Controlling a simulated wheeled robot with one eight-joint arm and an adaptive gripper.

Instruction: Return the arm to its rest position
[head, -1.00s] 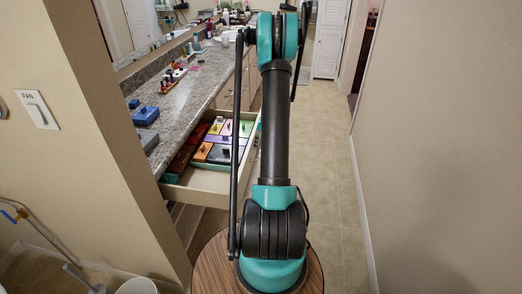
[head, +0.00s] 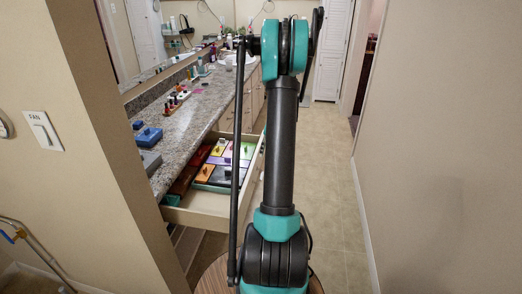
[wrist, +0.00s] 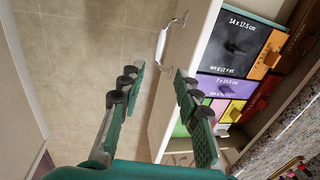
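My arm (head: 282,150) stands upright in the middle of the head view, its elbow near the top edge. My gripper (wrist: 158,78) shows in the wrist view with its two green fingers apart and nothing between them. I cannot make out the gripper in the head view. The fingers appear over the floor and the front of an open drawer (wrist: 205,30), with the drawer's handle (wrist: 166,42) visible between and beyond the fingertips. Any contact with the drawer cannot be told.
The open drawer (head: 190,217) juts out left of my arm and holds several coloured labelled pieces with knobs. A granite counter (head: 195,125) bears blue boxes (head: 149,136), bottles and small items. A wall (head: 440,150) bounds the right. Tiled floor (head: 330,170) lies clear ahead.

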